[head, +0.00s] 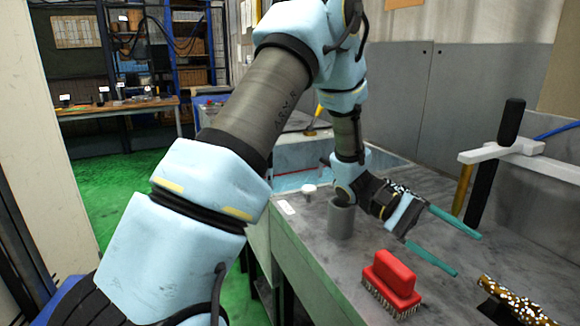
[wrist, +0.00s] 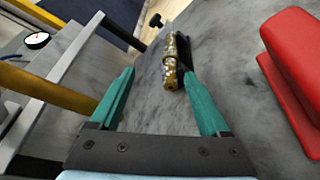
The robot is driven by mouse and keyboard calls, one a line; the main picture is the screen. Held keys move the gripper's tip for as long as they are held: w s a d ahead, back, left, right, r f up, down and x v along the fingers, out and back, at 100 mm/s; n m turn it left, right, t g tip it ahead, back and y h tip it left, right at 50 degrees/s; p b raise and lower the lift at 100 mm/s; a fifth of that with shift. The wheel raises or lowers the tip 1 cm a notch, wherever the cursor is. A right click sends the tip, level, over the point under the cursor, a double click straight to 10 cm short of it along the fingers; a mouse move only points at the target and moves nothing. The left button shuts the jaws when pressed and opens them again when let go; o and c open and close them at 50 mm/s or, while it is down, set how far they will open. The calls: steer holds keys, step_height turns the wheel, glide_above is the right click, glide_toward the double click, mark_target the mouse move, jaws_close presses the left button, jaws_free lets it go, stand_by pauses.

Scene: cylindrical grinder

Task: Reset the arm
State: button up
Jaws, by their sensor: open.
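My arm stretches across the head view, from the lower left over the grey bench. My gripper (head: 468,254) has two teal fingers held apart, with nothing between them. In the wrist view my gripper (wrist: 165,88) is also open and empty.
A red-backed brush (head: 393,280) lies on the bench near my gripper. A grey cylinder (head: 341,220) stands beside my wrist. A white bar fixture with a black handle (head: 511,122) stands at the right. The bench (head: 350,275) has bare room around the brush.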

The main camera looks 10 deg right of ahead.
step_height(320, 180, up, 9)
steer(key=p, duration=0.7)
steer(key=shift+f+p, duration=0.15)
steer(key=shift+p, duration=0.25)
steer(key=shift+r+p, duration=0.45)
steer(key=shift+p, duration=0.05)
